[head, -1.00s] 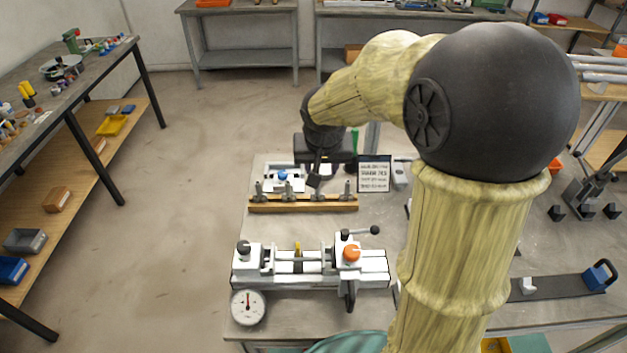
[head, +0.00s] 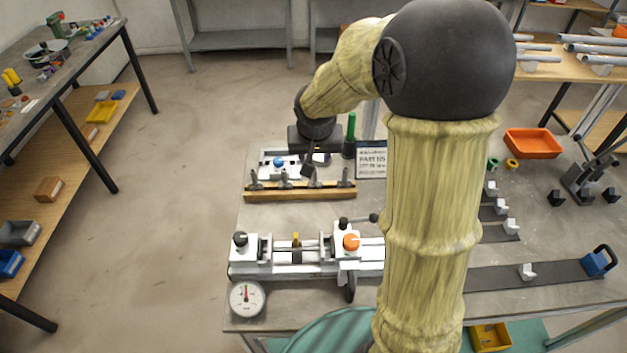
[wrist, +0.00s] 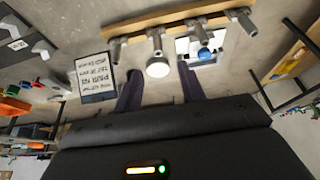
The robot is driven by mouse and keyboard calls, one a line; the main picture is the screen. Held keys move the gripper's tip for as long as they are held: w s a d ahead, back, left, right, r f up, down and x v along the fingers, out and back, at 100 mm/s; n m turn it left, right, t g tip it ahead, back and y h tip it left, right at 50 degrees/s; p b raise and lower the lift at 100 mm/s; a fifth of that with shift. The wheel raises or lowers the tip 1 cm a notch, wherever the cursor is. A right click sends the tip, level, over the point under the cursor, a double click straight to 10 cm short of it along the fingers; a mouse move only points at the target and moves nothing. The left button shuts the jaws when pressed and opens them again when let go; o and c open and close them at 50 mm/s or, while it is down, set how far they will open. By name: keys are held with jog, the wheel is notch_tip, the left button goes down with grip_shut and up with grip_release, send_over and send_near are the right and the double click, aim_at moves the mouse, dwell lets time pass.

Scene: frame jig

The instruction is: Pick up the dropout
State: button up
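A wooden rail (head: 300,195) on the bench carries several grey metal pieces (head: 284,179); I cannot tell for sure which part is the dropout. In the wrist view the rail (wrist: 180,21) crosses the top, and one grey metal piece (wrist: 157,58) with a bright round end lies ahead of the gap between my fingertips. My gripper (wrist: 159,85) is open and nothing shows between its two dark fingers. In the head view my gripper (head: 309,165) is just behind the rail, partly hidden by my wrist.
A white fixture with a blue knob (head: 279,161) stands behind the rail, beside a printed sign (head: 371,161) and a green post (head: 351,128). A white clamping jig (head: 300,262) and a dial gauge (head: 246,299) are in front. An orange tray (head: 533,143) sits at right.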

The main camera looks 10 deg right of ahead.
aim_at(315, 174)
jog(key=x, duration=0.7)
jog(key=shift+f, duration=0.1)
jog(key=shift+s, duration=0.15)
jog(key=shift+d, duration=0.1)
jog(key=shift+x, duration=2.6)
jog(key=shift+d, duration=0.15)
grip_shut()
